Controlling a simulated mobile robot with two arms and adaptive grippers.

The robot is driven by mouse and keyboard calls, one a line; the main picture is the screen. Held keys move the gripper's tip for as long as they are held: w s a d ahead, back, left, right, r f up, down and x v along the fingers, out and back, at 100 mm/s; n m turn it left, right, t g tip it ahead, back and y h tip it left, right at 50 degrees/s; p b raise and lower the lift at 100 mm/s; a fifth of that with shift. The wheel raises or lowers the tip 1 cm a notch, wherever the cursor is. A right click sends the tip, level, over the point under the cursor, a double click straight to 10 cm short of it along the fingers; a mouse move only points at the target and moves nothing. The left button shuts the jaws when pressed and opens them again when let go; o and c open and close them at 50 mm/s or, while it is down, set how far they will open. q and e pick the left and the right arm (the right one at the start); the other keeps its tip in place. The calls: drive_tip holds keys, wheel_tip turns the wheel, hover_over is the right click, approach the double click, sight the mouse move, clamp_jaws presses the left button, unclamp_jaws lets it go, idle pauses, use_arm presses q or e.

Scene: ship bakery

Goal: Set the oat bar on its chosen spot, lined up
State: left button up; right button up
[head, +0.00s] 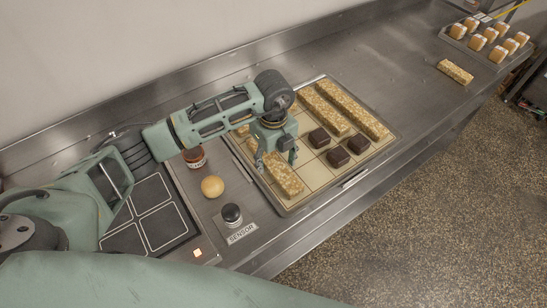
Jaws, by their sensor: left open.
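My left gripper (276,165) is open and points down over the left part of a tray (298,207) with a cream gridded surface. An oat bar (285,181) lies on the tray under it, partly hidden by the gripper. I cannot tell whether the fingers touch it. Two longer oat bars, one at the tray's far right edge (352,109) and one beside it (322,110), lie roughly parallel. A separate short oat bar (455,72) lies on the counter at the upper right. My right gripper is out of view.
Small pale-topped cakes (477,42) stand far right.

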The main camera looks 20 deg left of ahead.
sight(274, 161)
use_arm(q)
wheel_tip(274, 161, up, 12)
drive_tip(key=b, duration=0.3)
idle(0.3)
